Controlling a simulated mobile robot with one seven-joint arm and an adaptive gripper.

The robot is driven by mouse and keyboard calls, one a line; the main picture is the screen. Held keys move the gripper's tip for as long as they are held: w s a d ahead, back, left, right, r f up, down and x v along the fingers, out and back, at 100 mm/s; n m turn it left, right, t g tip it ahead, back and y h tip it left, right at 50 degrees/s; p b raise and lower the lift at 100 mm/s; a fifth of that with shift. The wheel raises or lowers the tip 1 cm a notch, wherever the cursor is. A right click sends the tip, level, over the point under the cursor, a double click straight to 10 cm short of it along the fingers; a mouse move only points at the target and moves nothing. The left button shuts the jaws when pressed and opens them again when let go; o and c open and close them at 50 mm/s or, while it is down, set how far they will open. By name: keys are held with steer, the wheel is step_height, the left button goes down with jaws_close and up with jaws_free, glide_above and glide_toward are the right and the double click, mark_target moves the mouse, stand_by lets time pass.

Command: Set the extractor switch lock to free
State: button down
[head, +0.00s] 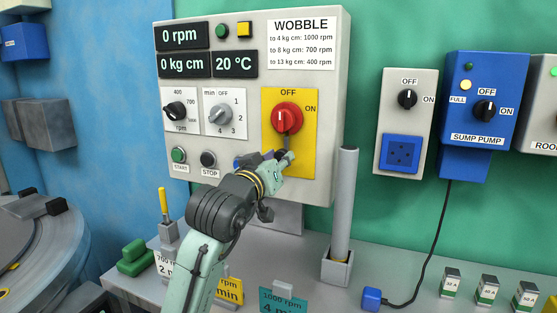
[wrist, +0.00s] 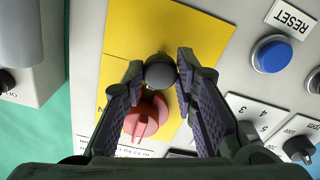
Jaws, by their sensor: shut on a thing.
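The red extractor switch (head: 287,117) sits on a yellow plate (head: 305,155) at the right of the grey control panel. Its ridge stands roughly upright, in line with OFF. The red switch (wrist: 146,118) also shows in the wrist view, beside a dark round knob (wrist: 160,72) on the same yellow plate. My gripper (wrist: 160,76) is shut on this dark knob, with one finger on each side. In the head view my gripper (head: 284,158) is at the plate below the red switch and hides the knob. I see no lock markings.
Two dials (head: 219,112), START (head: 179,155) and STOP (head: 208,159) buttons are left of the plate. A blue RESET button (wrist: 271,54) is close to my gripper. A grey upright post (head: 344,205) stands right of my arm. Switch boxes (head: 408,120) hang farther right.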

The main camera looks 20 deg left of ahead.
steer(key=shift+f, duration=0.25)
steer(key=c, duration=1.3)
jaws_free()
steer(key=shift+r, duration=0.1)
steer(key=s, duration=1.2)
steer(key=shift+a, duration=0.25)
